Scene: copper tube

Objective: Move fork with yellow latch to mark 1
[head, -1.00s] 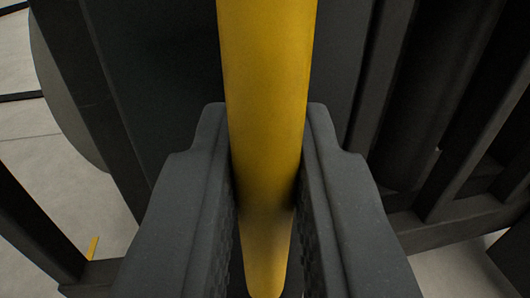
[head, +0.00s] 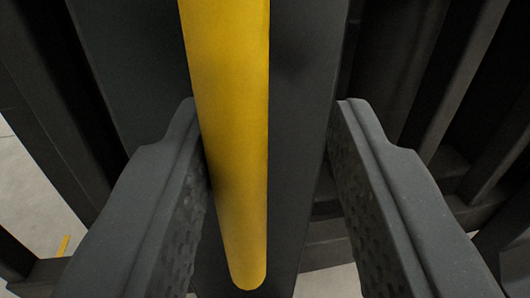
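The yellow latch (head: 232,130) is a long rounded bar that runs down from the top edge of the head view and ends low, left of the middle. It lies in front of a dark grey upright part (head: 300,130), which seems to belong to the fork. My gripper (head: 265,105) is open, with one finger on each side of the latch. The left finger is close beside the latch; I cannot tell if it touches. A wide gap lies between the latch and the right finger. Mark 1 cannot be made out.
Dark frame bars and posts (head: 480,110) stand close on the right, and more dark bars (head: 50,130) on the left. Pale floor (head: 35,190) shows at the left, with a short yellow line (head: 63,246) on it.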

